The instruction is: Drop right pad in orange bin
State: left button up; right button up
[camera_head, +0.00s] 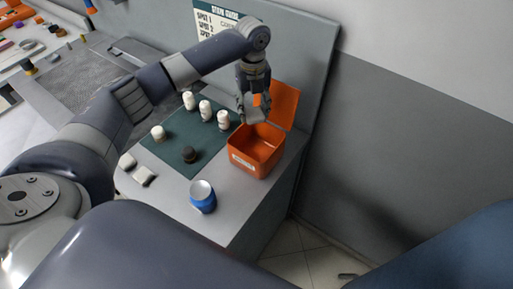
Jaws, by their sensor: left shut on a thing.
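The orange bin (268,160) stands on the counter with its lid raised at the back and its top open. My left gripper (254,112) is over the bin's back left edge, pointing down. It is shut on a small pale thing, likely a pad, which is mostly hidden by the fingers. Two other white pads, one (127,161) farther left and one (144,176) nearer, lie on the counter left of the green mat. My right gripper is not in view.
A blue container (203,197) with a pale top stands in front. A grey wall panel rises behind the bin. The floor shows right of the counter.

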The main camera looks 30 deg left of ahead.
pick_arm(q)
jog(key=shift+w+f, duration=0.25)
jog(key=shift+f, duration=0.9)
jog(key=shift+w+f, duration=0.1)
jog(key=shift+f, duration=0.35)
jog(key=o, duration=1.1)
jog(key=shift+r, duration=0.3)
notch_tip(320, 180, up, 12)
jog(key=shift+f, duration=0.25)
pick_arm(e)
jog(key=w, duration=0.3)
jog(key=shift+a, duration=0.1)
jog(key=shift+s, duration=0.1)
